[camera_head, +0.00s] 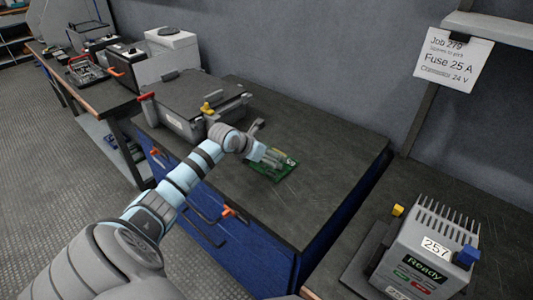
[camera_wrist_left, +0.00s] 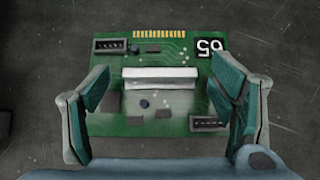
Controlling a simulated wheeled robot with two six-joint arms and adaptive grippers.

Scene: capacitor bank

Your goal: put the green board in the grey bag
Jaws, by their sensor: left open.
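The green board (camera_head: 284,172) lies flat on the dark bench top. In the left wrist view the board (camera_wrist_left: 198,102) shows gold contacts on its far edge, a pale raised bar across its middle, dark connectors and a "65" label. My left gripper (camera_head: 272,158) is open above the board. In the left wrist view its fingers (camera_wrist_left: 162,85) stand on either side of the board, overlapping its left and right edges; whether they touch it is unclear. No thing is clearly recognisable as a grey bag. My right gripper is not in view.
A dark grey case-like thing (camera_head: 183,97) with a yellow part stands left of the board. A grey "Ready" device (camera_head: 425,250) stands at the lower right. White and black boxes stand farther back left. The bench top right of the board is clear.

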